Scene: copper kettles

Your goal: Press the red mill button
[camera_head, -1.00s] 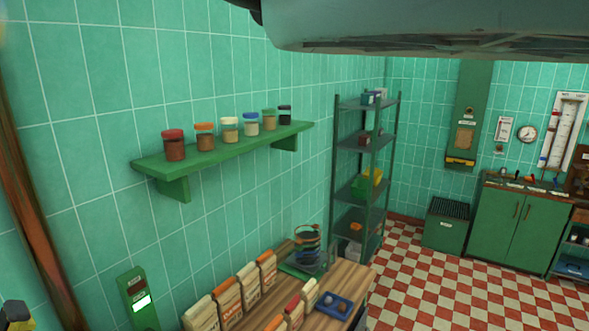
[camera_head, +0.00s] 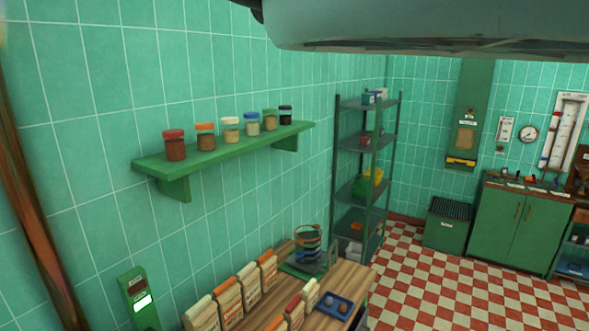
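I cannot make out a red mill button in this view. A green wall box (camera_head: 139,300) with a small dark window and a bright lit panel is at the lower left; I cannot tell a button on it. A device with stacked dark rings and a brownish top (camera_head: 307,245) stands on a green base at the back of the wooden counter; no button is discernible there. My gripper is not in view.
Several bags (camera_head: 228,298) and a blue tray (camera_head: 334,306) sit on the wooden counter (camera_head: 348,277). Above is a green wall shelf (camera_head: 225,152) with jars. A rack (camera_head: 365,150) stands behind. The checkered floor (camera_head: 440,285) at right is clear.

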